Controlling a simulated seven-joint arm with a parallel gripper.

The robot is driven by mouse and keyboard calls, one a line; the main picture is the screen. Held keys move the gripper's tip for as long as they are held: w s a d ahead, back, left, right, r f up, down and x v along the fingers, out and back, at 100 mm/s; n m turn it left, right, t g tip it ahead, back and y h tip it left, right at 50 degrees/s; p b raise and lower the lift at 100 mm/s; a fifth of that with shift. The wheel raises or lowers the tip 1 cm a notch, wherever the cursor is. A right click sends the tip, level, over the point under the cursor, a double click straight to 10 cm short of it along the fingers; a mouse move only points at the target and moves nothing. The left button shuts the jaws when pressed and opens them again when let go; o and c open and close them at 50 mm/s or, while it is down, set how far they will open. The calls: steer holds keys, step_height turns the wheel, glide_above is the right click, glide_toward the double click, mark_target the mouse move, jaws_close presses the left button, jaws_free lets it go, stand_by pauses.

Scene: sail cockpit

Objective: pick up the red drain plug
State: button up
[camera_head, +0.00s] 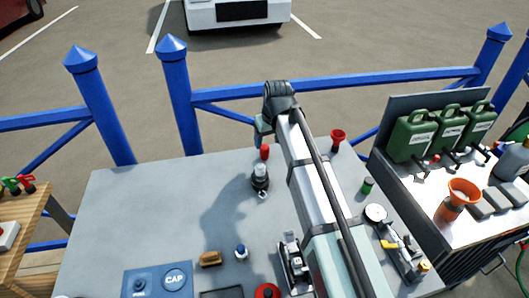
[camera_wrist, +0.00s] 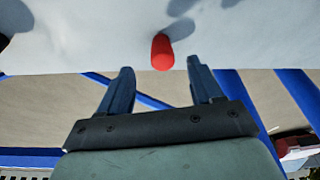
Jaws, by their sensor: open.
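The red drain plug (camera_head: 264,152) is a small rounded red piece standing near the far edge of the grey table. In the wrist view the plug (camera_wrist: 162,52) lies just beyond the fingertips, roughly centred between them. My gripper (camera_wrist: 160,68) is open and empty, its two dark fingers spread to either side of the plug's line. In the head view my gripper (camera_head: 262,135) hangs just above and behind the plug. The fingers are small and partly hidden there, so the exact gap to the plug cannot be told.
A dark fitting with a clear top (camera_head: 260,177) stands close in front of the plug. A red funnel-like cup (camera_head: 337,140) and a green cylinder (camera_head: 367,186) stand to the right. A blue fence (camera_head: 330,82) runs behind the table. The table's left part is mostly clear.

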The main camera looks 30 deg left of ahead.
mark_target(265, 147)
steer(key=shift+a+x, duration=0.2)
steer(key=shift+x, duration=1.55)
steer(key=shift+a+x, duration=0.25)
steer(key=shift+x, duration=1.45)
steer(key=shift+r, duration=0.15)
steer(key=shift+c, duration=0.2)
steer(key=c, duration=1.1)
